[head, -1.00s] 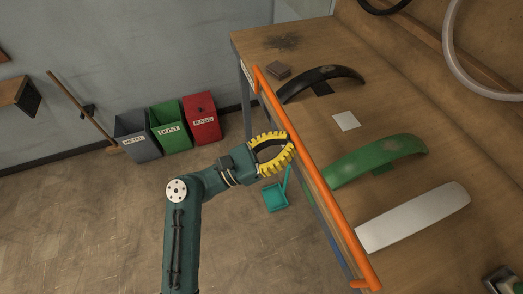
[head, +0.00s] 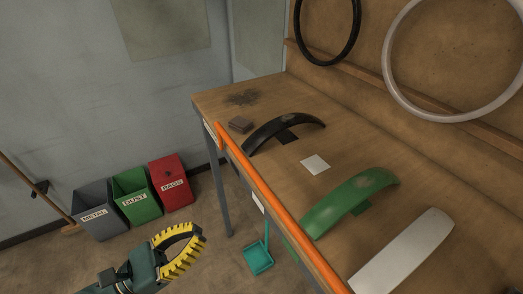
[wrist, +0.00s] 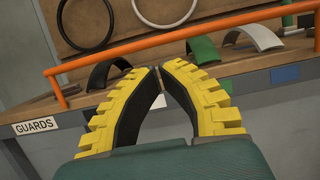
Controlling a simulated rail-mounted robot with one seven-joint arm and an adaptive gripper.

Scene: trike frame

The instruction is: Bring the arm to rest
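My gripper (head: 203,236) is in the lower left of the head view, off the front of the workbench and apart from the orange rail. Its curved yellow fingers with black inner pads come together at the tips, which also shows in the wrist view (wrist: 160,68). Nothing is held between them, and a gap remains between the curved pads behind the tips. My dark teal wrist (head: 142,262) shows behind the fingers, and the rest of the arm is out of the head view.
An orange rail (head: 265,190) runs along the workbench front (head: 222,100). Black (head: 285,126), green (head: 350,200) and white (head: 405,252) guards lie on top. Metal (head: 97,212), dust (head: 135,196) and rags (head: 171,183) bins stand by the wall. A teal dustpan (head: 258,258) is below the bench.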

